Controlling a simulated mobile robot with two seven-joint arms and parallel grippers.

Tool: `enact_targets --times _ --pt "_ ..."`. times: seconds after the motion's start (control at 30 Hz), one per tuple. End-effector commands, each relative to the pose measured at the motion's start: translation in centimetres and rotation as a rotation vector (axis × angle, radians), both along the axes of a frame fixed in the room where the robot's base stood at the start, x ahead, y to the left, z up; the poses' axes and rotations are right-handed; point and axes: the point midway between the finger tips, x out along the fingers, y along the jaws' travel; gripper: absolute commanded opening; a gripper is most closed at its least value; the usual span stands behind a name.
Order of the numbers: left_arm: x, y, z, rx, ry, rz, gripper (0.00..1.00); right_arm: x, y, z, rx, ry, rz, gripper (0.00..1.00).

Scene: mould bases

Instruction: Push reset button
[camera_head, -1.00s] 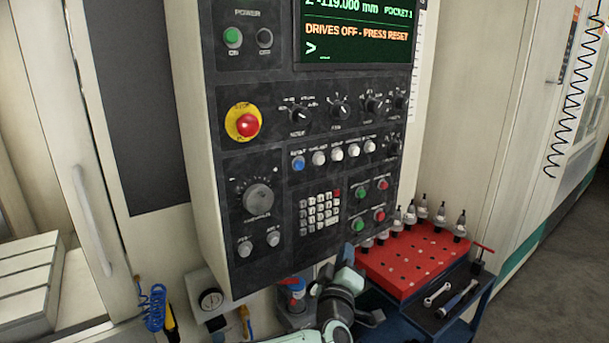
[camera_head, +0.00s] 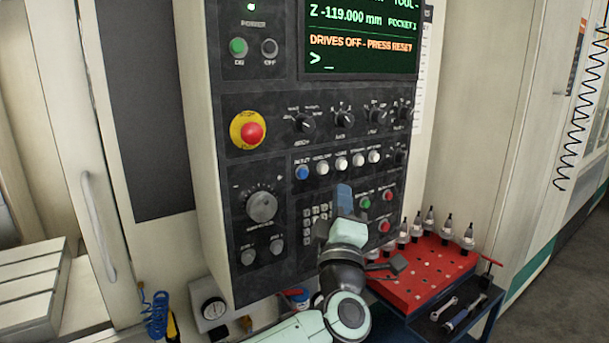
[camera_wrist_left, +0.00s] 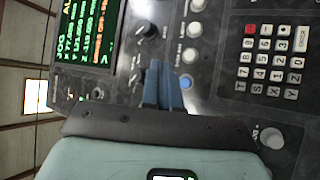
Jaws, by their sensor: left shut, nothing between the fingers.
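The blue reset button (camera_head: 302,172) is at the left end of a row of round buttons, below the knobs on the dark control panel (camera_head: 235,200). My left gripper (camera_head: 344,190) is shut and empty, its blue fingers in front of the panel near the keypad, to the right of and a little below the blue button in the head view. In the left wrist view the shut fingers (camera_wrist_left: 160,68) point toward the panel, and the blue button (camera_wrist_left: 186,80) shows just right of them, partly hidden. The fingers look apart from it. My right gripper is not in view.
White buttons (camera_head: 341,163) sit beside the blue one. A red emergency stop (camera_head: 252,133) is up to the left. The screen (camera_head: 360,40) reads "DRIVES OFF - PRESS RESET". A red tool tray (camera_head: 410,290) with several tool holders stands below right.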

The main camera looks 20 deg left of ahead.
Motion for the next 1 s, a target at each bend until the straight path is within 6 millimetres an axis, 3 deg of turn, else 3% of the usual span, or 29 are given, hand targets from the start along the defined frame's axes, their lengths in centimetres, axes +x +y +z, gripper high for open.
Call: enact_targets --times 0.6,1.0 --pt "4.5 5.7 0.0 0.0 0.001 0.003 0.0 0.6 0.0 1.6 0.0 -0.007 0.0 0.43" --pt "5.4 6.9 -0.1 0.001 0.001 0.0 0.0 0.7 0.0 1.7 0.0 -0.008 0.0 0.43"
